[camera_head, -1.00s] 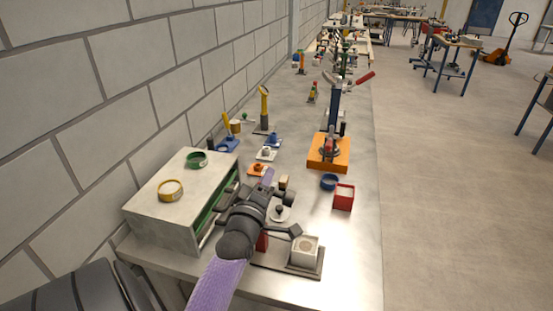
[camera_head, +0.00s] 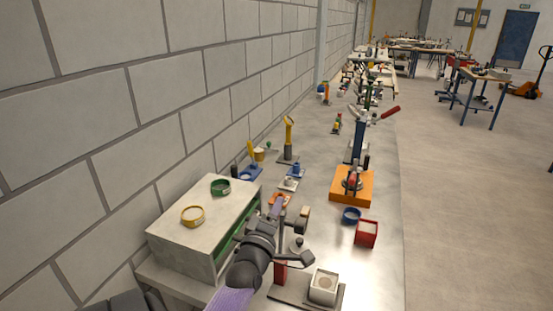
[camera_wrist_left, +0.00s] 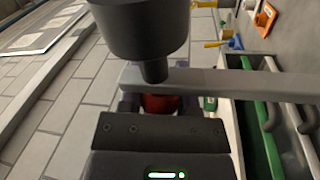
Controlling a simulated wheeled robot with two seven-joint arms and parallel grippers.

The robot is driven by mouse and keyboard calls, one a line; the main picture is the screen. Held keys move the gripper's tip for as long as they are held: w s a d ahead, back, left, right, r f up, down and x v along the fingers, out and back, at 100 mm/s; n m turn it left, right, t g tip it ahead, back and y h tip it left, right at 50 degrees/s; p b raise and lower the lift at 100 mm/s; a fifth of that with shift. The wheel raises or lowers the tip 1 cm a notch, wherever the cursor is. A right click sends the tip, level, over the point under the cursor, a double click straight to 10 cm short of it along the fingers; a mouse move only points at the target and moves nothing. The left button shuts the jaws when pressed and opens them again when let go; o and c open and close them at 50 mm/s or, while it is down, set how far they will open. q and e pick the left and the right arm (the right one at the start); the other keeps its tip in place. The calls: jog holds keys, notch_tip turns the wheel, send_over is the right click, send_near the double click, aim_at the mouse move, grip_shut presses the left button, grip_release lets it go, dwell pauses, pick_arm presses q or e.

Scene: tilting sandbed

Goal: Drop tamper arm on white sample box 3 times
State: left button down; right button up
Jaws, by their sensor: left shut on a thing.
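The white sample box (camera_head: 323,286) stands open-topped with pale fill on a dark base plate (camera_head: 288,290) at the near end of the bench. A red post (camera_head: 280,272) stands on the plate beside it. The grey tamper arm (camera_wrist_left: 250,86) is raised roughly upright from the post, clear of the box. Its dark cylindrical foot (camera_wrist_left: 140,30) points right in the head view (camera_head: 304,213). My left gripper (camera_head: 281,208) is shut on the arm's red knob (camera_wrist_left: 160,103), on the side opposite the foot. The fingers mostly hide the knob. My right gripper is out of view.
A grey cabinet (camera_head: 190,240) with green and yellow rings on top stands close left of my left arm. A red box (camera_head: 366,233), blue ring (camera_head: 351,215) and orange-based press (camera_head: 352,188) stand farther along the bench. The bench's right strip is clear.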

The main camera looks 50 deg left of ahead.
pick_arm(q)
jog(key=shift+c, duration=1.6)
grip_release()
jog(key=shift+a, duration=0.1)
jog(key=v, duration=1)
